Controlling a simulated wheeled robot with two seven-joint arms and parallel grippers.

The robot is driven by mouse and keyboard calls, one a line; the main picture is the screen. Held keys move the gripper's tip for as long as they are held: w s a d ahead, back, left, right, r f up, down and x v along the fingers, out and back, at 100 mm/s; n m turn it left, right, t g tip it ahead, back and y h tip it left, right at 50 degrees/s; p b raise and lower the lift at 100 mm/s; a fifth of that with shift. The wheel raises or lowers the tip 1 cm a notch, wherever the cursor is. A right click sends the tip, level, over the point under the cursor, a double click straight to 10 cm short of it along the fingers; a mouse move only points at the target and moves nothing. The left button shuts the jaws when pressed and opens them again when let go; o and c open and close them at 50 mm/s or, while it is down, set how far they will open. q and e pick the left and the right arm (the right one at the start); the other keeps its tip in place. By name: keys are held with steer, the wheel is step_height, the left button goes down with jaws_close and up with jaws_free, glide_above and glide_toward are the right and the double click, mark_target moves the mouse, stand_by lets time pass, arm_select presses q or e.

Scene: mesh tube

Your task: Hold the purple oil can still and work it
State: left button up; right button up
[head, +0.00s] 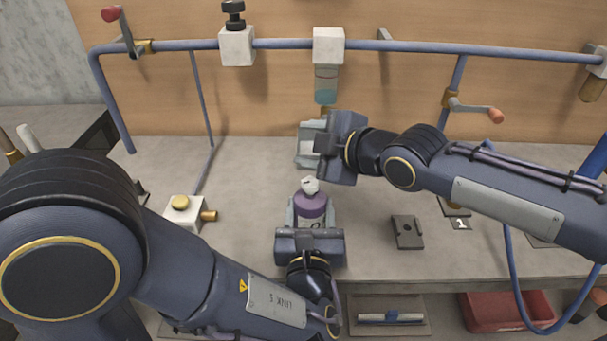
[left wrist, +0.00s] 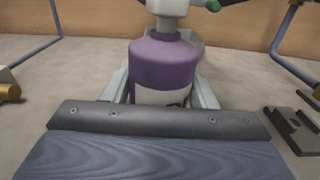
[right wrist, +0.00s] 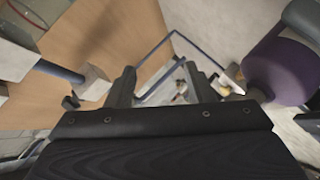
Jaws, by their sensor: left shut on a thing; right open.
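The purple oil can (head: 311,203) stands upright on the bench, with a purple body, a pale label and a white top. It also shows in the left wrist view (left wrist: 163,67) and at the right edge of the right wrist view (right wrist: 280,68). My left gripper (head: 309,222) is shut on the can's lower body from the front, with a finger on each side. My right gripper (head: 310,145) is open and empty, above and behind the can. Its fingers (right wrist: 158,88) show apart in the right wrist view. The can's base is hidden by my left gripper.
A blue pipe (head: 430,45) runs along the wooden back wall, with a sight glass (head: 326,82) hanging behind my right gripper. A white block with a yellow cap (head: 184,212) sits left of the can. A dark bracket (head: 407,232) lies to the right. A red bin (head: 505,311) is below the bench.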

mark_target(305, 178)
steer(key=s+d+f+n+t+y, duration=0.1)
steer(key=s+d+n+t, duration=0.15)
steer(key=s+n, duration=0.7)
steer(key=s+d+f+n+t+y, duration=0.15)
steer(key=s+d+n, duration=0.3)
steer(key=n, duration=1.05)
steer(key=shift+m, duration=0.25)
steer(key=x, duration=0.6)
steer(key=shift+w+a+f, duration=0.15)
steer(key=shift+w+a, duration=0.05)
steer(key=shift+x, duration=2.6)
steer(key=shift+s+a, duration=0.1)
steer(key=c, duration=1)
steer(key=shift+y, duration=0.35)
